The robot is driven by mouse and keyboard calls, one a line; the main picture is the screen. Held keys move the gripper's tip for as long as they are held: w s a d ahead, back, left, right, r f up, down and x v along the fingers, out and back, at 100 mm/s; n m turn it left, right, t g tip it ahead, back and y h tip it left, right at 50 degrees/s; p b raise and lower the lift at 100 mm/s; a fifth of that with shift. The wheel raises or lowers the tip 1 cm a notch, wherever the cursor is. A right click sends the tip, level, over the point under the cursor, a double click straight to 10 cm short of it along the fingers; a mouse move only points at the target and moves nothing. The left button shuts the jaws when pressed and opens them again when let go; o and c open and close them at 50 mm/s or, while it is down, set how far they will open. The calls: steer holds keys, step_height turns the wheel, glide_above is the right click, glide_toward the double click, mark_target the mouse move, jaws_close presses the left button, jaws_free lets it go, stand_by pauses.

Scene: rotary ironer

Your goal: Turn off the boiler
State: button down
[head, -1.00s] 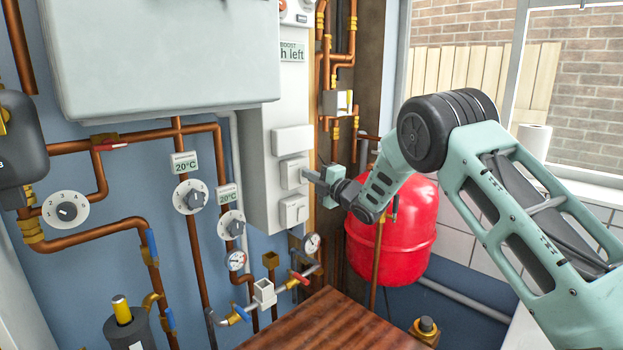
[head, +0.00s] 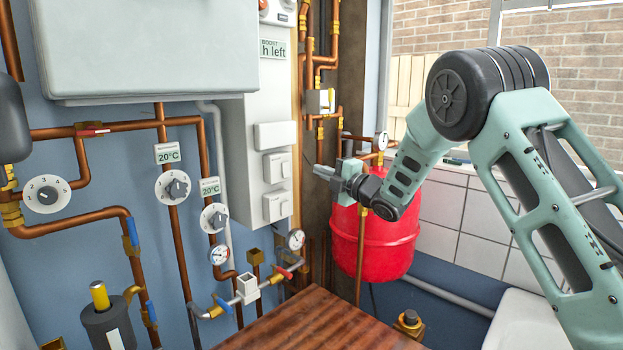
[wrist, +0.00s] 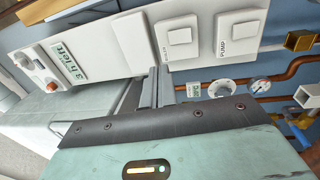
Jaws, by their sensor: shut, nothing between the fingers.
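A tall white control panel (head: 240,150) hangs on the wall and carries two square rocker switches. The upper switch (head: 277,167) shows in the wrist view as the one (wrist: 180,37) with a small label that seems to read BOILER. The lower switch (head: 277,206) is labelled PUMP in the wrist view (wrist: 237,31). I cannot tell either rocker's position. My gripper (head: 322,172) is shut and empty, just right of the panel at the upper switch's height, apart from it. Its fingers (wrist: 160,86) point towards the panel in the wrist view.
A large pale casing (head: 150,50) overhangs the upper left. Copper pipes with dials (head: 172,187) and gauges cover the blue wall. A red tank (head: 375,235) stands behind and below my gripper. A wooden top (head: 320,325) lies below. Pipes run close behind the gripper.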

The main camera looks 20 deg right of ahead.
steer(key=shift+r+v, duration=0.25)
steer(key=shift+v, duration=0.95)
steer(key=s+a+f+m+g+h, duration=0.35)
steer(key=s+a+m, duration=0.3)
steer(key=s, duration=0.35)
steer(key=s+a+f+m+g+h, duration=0.2)
steer(key=s+a+f+m+g, duration=0.4)
steer(key=s, duration=0.4)
steer(key=s+f+m+g+h, duration=0.1)
steer(key=s+f+m+g, duration=0.1)
steer(key=s, duration=1.3)
steer(key=s+f+m+g+h, duration=0.2)
steer(key=s+g, duration=0.3)
steer(key=s, duration=1)
steer(key=shift+s+f, duration=0.2)
steer(key=shift+f, duration=0.05)
steer(key=shift+w+h, duration=0.15)
steer(key=shift+h, duration=0.1)
